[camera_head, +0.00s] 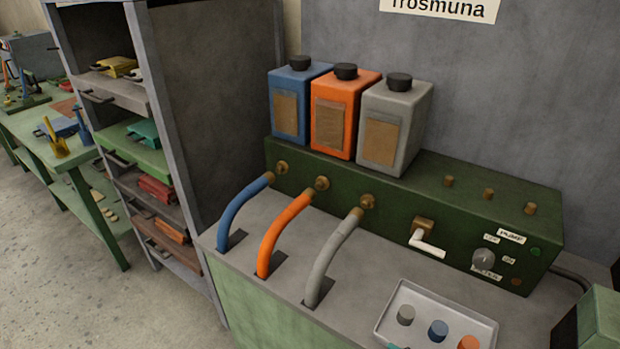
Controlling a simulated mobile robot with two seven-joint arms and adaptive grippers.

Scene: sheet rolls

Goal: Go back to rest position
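Neither of my grippers shows in the head view, and no part of my arms can be made out. A green pump unit (460,210) stands on a grey-topped bench (380,285) against the wall. Blue (290,102), orange (342,115) and grey (394,125) bottles with black caps stand upright on it. A blue hose (240,212), an orange hose (283,233) and a grey hose (331,259) run from its front fittings down into slots in the bench top.
A white tray (385,322) with grey, blue and orange caps sits at the bench's front. A grey shelf rack (185,130) with several tool-laden shelves stands left of the bench. A green table (35,140) is at the far left. Floor (50,270) at lower left is clear.

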